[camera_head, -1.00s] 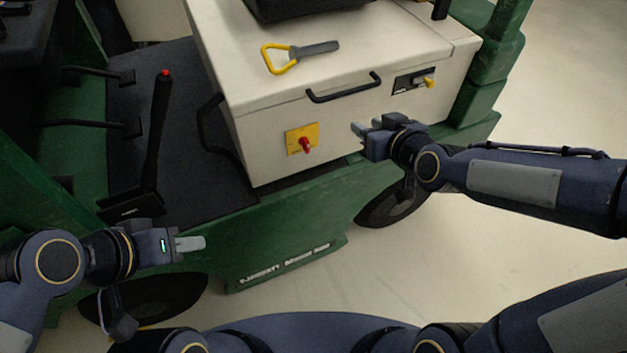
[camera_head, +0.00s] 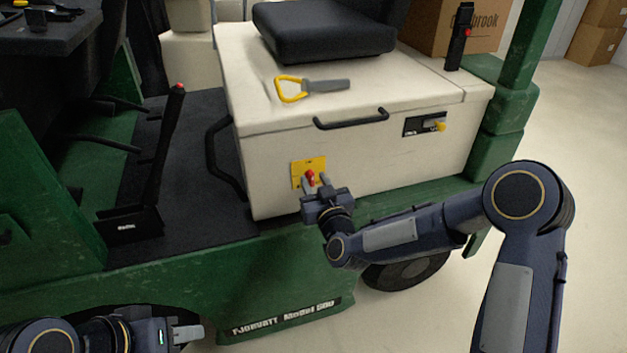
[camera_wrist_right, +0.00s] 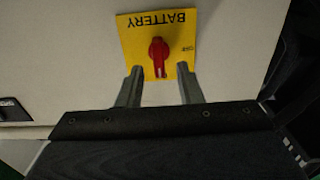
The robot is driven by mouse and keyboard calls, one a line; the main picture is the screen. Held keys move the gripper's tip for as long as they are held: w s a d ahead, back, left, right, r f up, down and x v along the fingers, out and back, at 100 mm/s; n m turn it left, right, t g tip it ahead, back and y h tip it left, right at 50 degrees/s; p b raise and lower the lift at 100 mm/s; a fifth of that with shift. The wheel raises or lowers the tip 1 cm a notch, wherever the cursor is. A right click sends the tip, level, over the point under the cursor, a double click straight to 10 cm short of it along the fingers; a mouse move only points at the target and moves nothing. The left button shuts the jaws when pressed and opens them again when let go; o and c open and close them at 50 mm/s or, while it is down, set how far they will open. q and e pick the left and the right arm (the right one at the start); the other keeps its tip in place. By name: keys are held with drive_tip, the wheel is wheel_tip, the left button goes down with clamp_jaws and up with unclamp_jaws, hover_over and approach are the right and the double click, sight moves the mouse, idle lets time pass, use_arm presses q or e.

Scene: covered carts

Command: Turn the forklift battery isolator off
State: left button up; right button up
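The battery isolator is a red rotary knob (camera_head: 310,178) on a yellow plate (camera_head: 298,172) on the front of the cream battery box (camera_head: 270,200). In the right wrist view the plate (camera_wrist_right: 128,40) reads "BATTERY" upside down, and the red knob (camera_wrist_right: 158,58) has its handle in line with the picture's vertical. My right gripper (camera_head: 316,186) is at the knob; in the wrist view its open fingers (camera_wrist_right: 160,85) stand apart on either side, with their tips just below the knob's middle. I cannot tell any contact. My left gripper (camera_head: 188,334) is low at the left, empty, its fingers seen side-on.
A black handle (camera_head: 350,120) and a small black panel with a yellow key-like part (camera_head: 438,126) are on the box. A yellow-handled tool (camera_head: 310,87) lies on top, before the black seat (camera_head: 325,30). A black lever (camera_head: 165,145) stands left.

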drive_tip(key=shift+x, duration=0.8)
clamp_jaws()
